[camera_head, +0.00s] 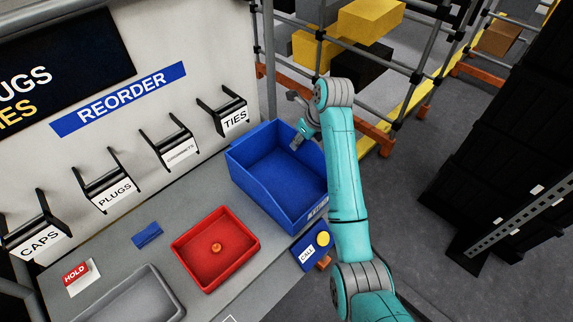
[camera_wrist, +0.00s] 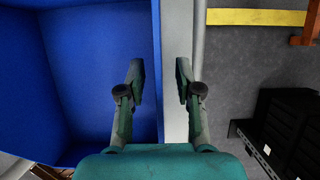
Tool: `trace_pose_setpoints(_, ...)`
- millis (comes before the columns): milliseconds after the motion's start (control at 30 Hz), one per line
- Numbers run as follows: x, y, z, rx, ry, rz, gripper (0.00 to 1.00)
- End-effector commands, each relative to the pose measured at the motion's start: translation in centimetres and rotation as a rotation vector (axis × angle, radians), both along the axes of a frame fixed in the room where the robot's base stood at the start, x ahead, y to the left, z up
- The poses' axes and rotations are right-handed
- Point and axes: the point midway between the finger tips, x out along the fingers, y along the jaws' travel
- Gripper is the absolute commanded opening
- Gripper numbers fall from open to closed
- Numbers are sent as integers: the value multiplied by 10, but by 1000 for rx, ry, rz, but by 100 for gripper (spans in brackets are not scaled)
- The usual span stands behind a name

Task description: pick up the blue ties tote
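The blue tote (camera_head: 268,160) is an open, empty-looking bin at the right end of the grey bench, beside the holder marked TIES (camera_head: 235,119). A small label on its near right side is too small to read. My gripper (camera_head: 294,122) is at the tote's far right rim. In the wrist view, my gripper (camera_wrist: 161,80) is open, with nothing held between its fingers. The left finger is over the inside of the tote (camera_wrist: 100,70), and the right finger is over the pale strip outside its wall. I cannot tell whether either finger touches the wall.
A red tray (camera_head: 190,262) with an orange round piece, a grey tray (camera_head: 112,300), a blue card (camera_head: 147,235) and a HOLD card (camera_head: 82,277) lie on the bench. A CALL panel (camera_head: 311,247) is near the tote. A rack (camera_head: 362,60) stands behind; dark crates (camera_head: 500,150) stand right.

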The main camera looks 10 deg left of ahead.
Motion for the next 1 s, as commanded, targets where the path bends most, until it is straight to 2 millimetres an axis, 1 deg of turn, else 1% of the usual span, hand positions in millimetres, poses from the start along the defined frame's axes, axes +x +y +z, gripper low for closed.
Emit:
trace_pose_setpoints(67,-3,4,-4,1,-1,1,34)
trace_pose_setpoints(267,-3,4,-5,0,-1,-1,34)
trace_pose_setpoints(300,-3,4,-5,0,-1,-1,24)
trace_pose_setpoints(367,-3,4,-4,1,0,-1,9)
trace_pose_setpoints(400,-3,4,-4,1,0,-1,0)
trace_pose_setpoints(1000,-2,3,-2,1,-2,0,0)
